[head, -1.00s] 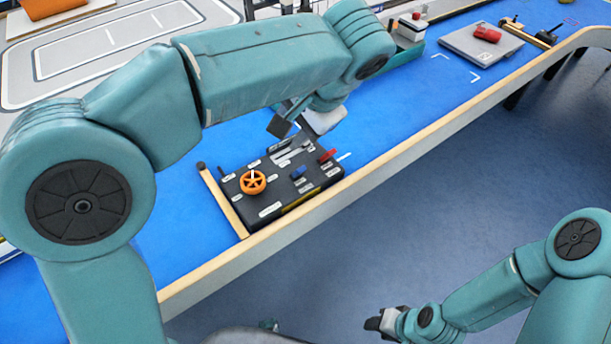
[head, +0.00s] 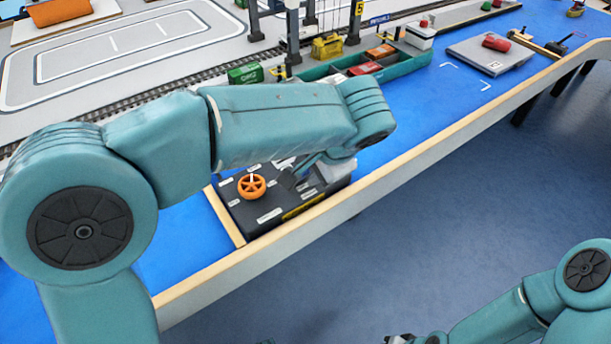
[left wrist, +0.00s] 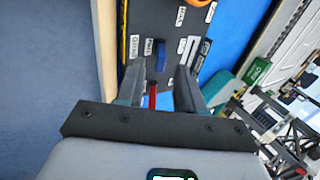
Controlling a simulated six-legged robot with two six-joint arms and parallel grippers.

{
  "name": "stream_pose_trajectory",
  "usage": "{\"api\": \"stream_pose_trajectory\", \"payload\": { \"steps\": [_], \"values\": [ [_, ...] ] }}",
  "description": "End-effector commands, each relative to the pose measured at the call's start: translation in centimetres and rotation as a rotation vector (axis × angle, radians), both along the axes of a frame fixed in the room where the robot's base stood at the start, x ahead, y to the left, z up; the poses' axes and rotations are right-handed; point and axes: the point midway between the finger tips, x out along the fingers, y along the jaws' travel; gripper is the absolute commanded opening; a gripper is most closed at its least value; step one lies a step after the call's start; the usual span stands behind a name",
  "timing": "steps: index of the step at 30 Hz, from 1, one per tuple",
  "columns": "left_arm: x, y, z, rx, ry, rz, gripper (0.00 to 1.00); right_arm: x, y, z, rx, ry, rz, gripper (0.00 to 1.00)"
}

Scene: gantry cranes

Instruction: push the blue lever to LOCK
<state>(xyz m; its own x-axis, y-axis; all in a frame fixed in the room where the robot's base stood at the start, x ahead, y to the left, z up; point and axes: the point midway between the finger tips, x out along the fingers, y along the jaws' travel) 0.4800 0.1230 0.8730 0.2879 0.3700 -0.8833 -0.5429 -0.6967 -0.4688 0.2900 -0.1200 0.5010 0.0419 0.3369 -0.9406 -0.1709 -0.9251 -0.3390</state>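The black control panel (head: 245,212) sits on the blue bench top near its front edge. In the left wrist view, the blue lever (left wrist: 160,56) stands on the panel (left wrist: 172,22), just beyond my fingertips. A red lever (left wrist: 152,97) shows in the gap between my fingers. My left gripper (left wrist: 162,78) is open, its two dark fingers apart and nothing held. In the head view, my left gripper (head: 288,180) is over the panel's right part and hides both levers. My right gripper (head: 400,339) is barely in view at the bottom edge. The label lettering is too small to read surely.
An orange handwheel (head: 252,187) stands on the panel's left part, beside a wooden strip (head: 225,216). A green tray (head: 410,62) with coloured blocks lies behind. A grey plate (head: 470,55) with a red object is farther right. Blue bench between them is clear.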

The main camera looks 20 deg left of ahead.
Motion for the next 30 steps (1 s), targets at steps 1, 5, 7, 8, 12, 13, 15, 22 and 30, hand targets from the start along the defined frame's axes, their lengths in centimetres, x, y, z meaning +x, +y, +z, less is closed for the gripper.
{"api": "stream_pose_trajectory", "payload": {
  "steps": [1,5,7,8,12,13,15,22,30],
  "values": [
    [0.2,0.4,-1.1,0.000,0.002,0.001,0.37,0.0,0.0,-0.4,0.000,0.000,0.000,0.43],
    [0.8,1.0,-2.5,0.001,0.001,0.000,0.37,0.0,0.0,-0.8,0.000,0.000,0.000,0.43],
    [0.9,1.2,-3.0,0.001,0.001,0.000,0.37,0.0,0.0,-0.9,0.000,0.000,0.000,0.43],
    [1.0,1.3,-3.1,-0.001,0.001,0.000,0.37,0.0,0.0,-0.9,0.000,0.000,0.000,0.43],
    [1.1,1.4,-3.3,-0.001,0.000,-0.001,0.37,0.0,0.0,-0.9,0.000,0.000,0.000,0.43],
    [1.1,1.4,-3.3,-0.001,0.000,-0.001,0.37,0.0,0.0,-0.9,0.000,0.000,0.000,0.43],
    [1.1,1.4,-3.3,-0.001,0.000,-0.001,0.37,0.0,0.0,-0.9,0.000,0.000,0.000,0.43],
    [1.1,1.3,-3.3,-0.001,0.000,-0.001,0.00,0.0,0.0,-0.9,0.000,0.000,0.000,0.43],
    [1.1,1.4,-3.0,-0.011,0.009,0.000,0.00,0.0,0.0,-0.4,0.000,0.000,0.000,0.43]
  ]
}}
